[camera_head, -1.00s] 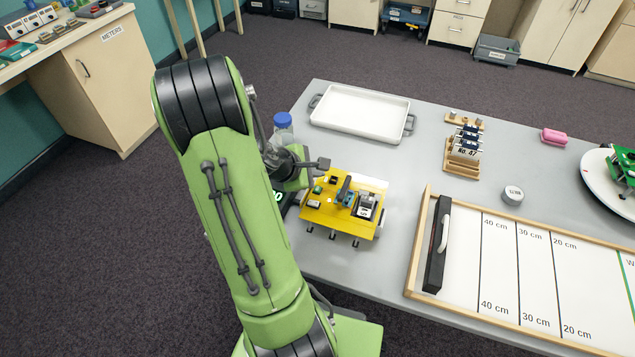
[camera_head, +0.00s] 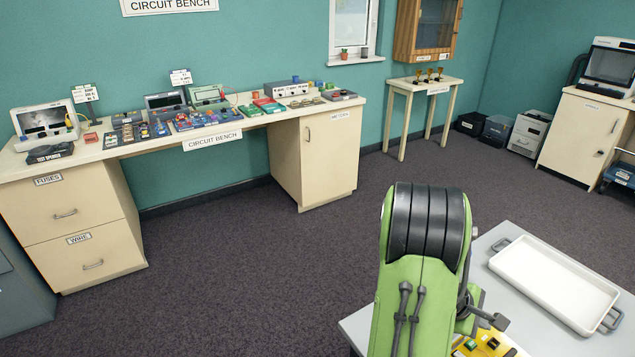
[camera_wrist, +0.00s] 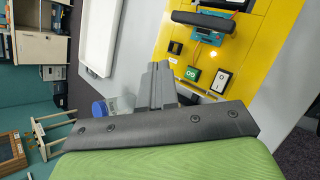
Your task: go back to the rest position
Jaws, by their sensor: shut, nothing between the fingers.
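My gripper (camera_wrist: 160,85) shows in the wrist view with its grey fingers together and nothing between them. In the head view its end (camera_head: 490,318) is partly hidden behind my green arm. It is over the table's near edge, beside a yellow board (camera_wrist: 262,60) with switches and small modules. The board also shows at the bottom of the head view (camera_head: 508,350), cut off by the frame. A gap between the fingers and the board is hard to judge.
A grey table (camera_head: 365,322) carries a white tray (camera_head: 555,283). A clear bottle with a blue cap (camera_wrist: 99,108) stands near my fingers. The circuit bench (camera_head: 75,165) lines the wall at left. Open dark carpet (camera_head: 230,270) lies between bench and table.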

